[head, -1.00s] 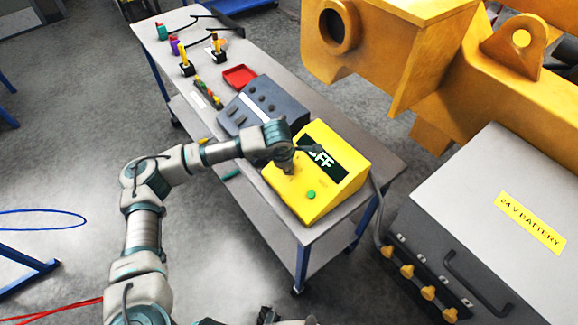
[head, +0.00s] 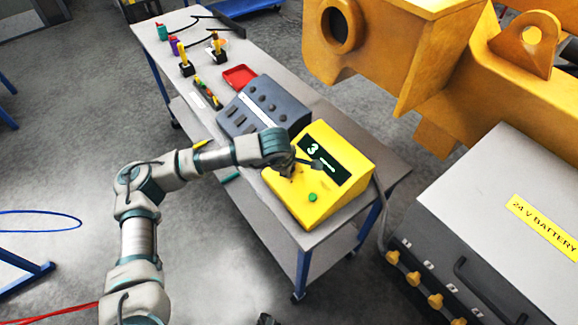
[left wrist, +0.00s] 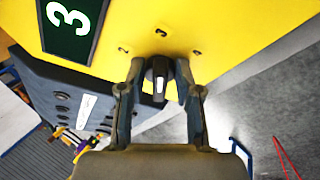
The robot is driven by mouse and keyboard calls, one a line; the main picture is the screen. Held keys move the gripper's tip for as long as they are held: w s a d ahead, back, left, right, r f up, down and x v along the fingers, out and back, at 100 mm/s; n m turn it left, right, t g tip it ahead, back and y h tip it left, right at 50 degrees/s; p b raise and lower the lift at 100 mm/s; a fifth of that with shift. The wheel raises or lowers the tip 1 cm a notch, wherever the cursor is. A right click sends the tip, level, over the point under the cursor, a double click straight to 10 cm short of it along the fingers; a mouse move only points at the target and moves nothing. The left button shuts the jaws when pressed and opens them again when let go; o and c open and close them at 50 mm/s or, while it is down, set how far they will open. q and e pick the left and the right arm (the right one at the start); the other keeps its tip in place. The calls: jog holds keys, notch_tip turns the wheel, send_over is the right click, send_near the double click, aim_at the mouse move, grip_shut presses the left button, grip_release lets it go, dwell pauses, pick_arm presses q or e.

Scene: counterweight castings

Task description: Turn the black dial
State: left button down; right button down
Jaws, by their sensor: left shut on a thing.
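The black dial (left wrist: 158,72) is on the sloped face of the yellow box (head: 335,200). In the left wrist view its white pointer mark shows, with small numbers around it on the yellow face. My left gripper (left wrist: 158,84) is shut on the dial, one finger on each side. In the head view this gripper (head: 300,165) covers the dial. Of my right gripper, at most a dark piece shows at the bottom edge.
A green button (head: 313,197) is on the yellow box. A grey control panel (head: 265,108), a red tray (head: 240,77) and joysticks (head: 186,64) stand further along the table. A large yellow casting (head: 410,50) and a battery box (head: 500,215) are on the right.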

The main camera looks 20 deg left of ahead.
pick_arm(q)
jog(key=c, duration=1.2)
grip_release()
jog(key=shift+a, duration=0.1)
jog(key=shift+o, duration=0.2)
jog(key=v, duration=1.1)
jog(key=shift+r, duration=0.4)
jog(key=shift+s+f, duration=0.1)
jog(key=shift+s, duration=0.05)
